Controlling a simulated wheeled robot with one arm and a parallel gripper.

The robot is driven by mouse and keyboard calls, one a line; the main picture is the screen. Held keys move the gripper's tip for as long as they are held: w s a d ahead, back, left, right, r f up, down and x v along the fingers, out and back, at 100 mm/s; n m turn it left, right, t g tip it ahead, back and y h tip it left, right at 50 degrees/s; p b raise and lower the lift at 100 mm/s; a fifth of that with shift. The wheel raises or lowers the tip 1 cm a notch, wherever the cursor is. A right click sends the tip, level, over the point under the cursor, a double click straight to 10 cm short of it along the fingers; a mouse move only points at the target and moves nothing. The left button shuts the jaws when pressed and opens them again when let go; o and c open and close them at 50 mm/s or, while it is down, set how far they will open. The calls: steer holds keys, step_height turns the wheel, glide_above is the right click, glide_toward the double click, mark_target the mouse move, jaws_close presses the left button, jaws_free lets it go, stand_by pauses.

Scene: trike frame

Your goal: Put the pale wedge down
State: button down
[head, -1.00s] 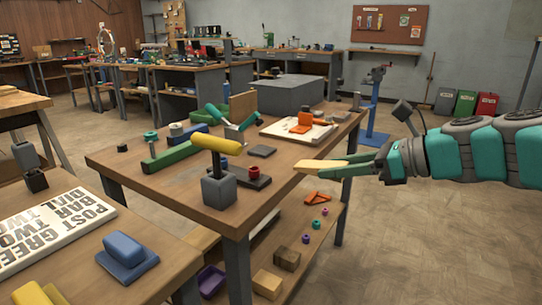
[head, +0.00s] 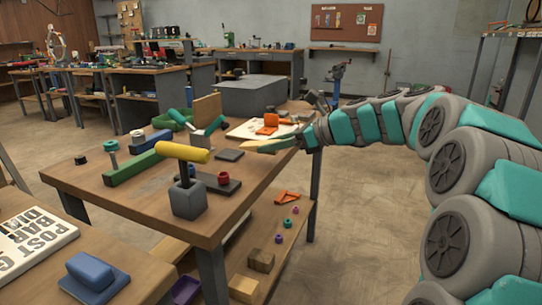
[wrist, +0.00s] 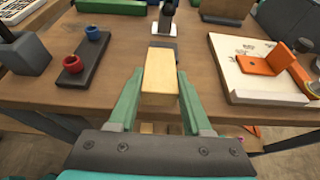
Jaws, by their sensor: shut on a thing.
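The pale wedge (wrist: 159,80) is held between the two green fingers of my gripper (wrist: 160,105) in the wrist view. In the head view the wedge (head: 252,145) is a small pale tip beyond my gripper (head: 277,146), near the right edge of the workbench (head: 110,183). My gripper is shut on it. In the wrist view the wedge overlaps the bench's front edge and part of a dark flat plate. I cannot tell its height above the bench.
A dark plate (head: 229,155) lies left of the wedge. A white board (wrist: 262,88) with an orange bracket (wrist: 264,64) lies to the right in the wrist view.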

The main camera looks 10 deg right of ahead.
mark_target(271, 165)
steer(key=shift+w, duration=0.4)
steer(key=shift+w+f, duration=0.2)
steer(key=shift+f, duration=1.6)
steer(key=shift+f, duration=0.2)
steer(key=shift+c, duration=1.7)
jaws_free()
steer(key=shift+r, duration=0.15)
